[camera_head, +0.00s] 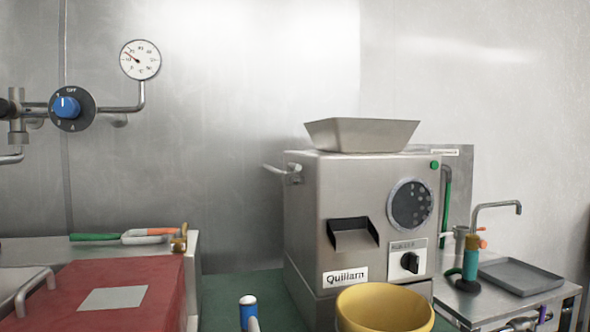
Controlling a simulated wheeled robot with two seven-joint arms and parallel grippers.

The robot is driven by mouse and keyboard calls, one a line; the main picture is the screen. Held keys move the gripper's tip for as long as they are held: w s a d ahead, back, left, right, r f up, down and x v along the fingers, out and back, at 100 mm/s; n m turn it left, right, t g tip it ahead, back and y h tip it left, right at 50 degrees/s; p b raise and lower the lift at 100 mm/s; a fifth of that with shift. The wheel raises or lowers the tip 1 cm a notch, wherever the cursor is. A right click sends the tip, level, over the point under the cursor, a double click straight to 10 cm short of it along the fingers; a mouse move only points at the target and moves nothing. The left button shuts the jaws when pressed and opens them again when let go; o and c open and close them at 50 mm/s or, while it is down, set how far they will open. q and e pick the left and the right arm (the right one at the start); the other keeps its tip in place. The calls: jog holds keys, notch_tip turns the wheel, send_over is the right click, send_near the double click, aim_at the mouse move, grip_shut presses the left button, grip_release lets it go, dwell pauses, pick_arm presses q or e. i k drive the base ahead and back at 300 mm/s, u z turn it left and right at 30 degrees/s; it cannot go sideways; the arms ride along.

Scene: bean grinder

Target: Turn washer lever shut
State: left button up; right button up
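Neither of my grippers is in view. No part is plainly marked as the washer lever. On the right, a steel counter unit (556,296) carries a bent spout (497,205), and a teal and orange fitting (471,257) with a dark hose stands below it. A small orange part (482,237) shows beside the fitting; I cannot tell whether it is the lever or how it is set.
A steel grinder (302,225) with a hopper (362,134) stands in the middle, a yellow bucket (384,308) before it. A red-topped unit (60,310) is at left. A blue valve knob (67,107) and gauge (140,60) are on the wall. A grey tray (520,277) lies right.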

aim_at(291, 167)
jog(key=u, duration=0.7)
jog(key=k, duration=0.9)
jog(key=u, duration=0.25)
